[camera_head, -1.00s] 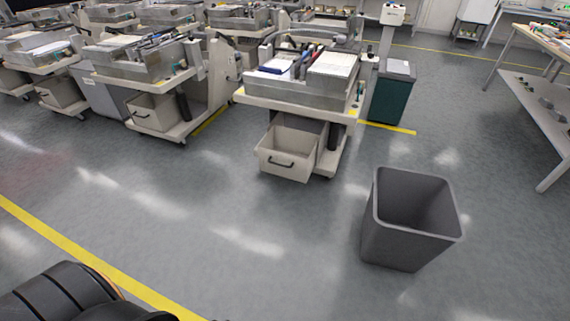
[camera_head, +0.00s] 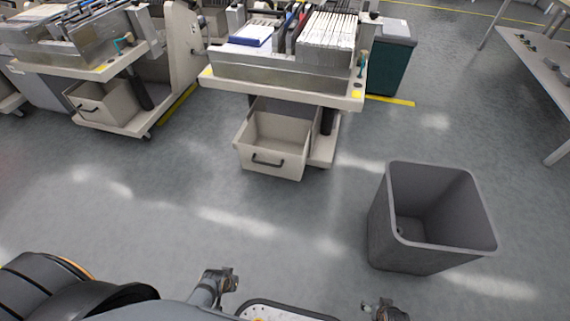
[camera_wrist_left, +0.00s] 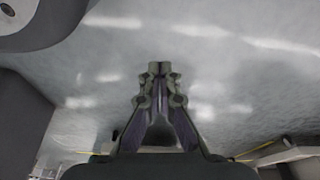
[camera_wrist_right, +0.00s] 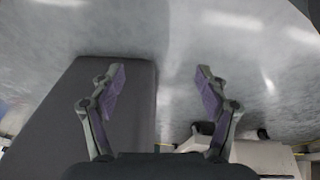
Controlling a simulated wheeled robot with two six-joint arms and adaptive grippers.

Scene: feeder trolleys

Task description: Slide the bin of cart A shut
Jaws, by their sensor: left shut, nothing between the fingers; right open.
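The nearest cart (camera_head: 290,88) stands ahead near the middle of the head view. Its beige bin (camera_head: 270,160) with a black handle (camera_head: 268,163) is pulled out toward me below the top, and its empty inside shows. No letter is readable on any cart. My left gripper (camera_head: 226,280) is low in the head view, well short of the bin; its fingers are closed and empty in the left wrist view (camera_wrist_left: 158,72). My right gripper (camera_head: 385,311) is at the bottom edge; its fingers are spread and empty in the right wrist view (camera_wrist_right: 160,75). Neither touches the bin.
A grey open waste bin (camera_head: 381,232) stands on the floor to the right, close to my right arm. Another cart (camera_head: 85,72) with its own bin (camera_head: 106,103) is at left. A dark green box (camera_head: 390,68) stands behind. The floor before the nearest cart is clear.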

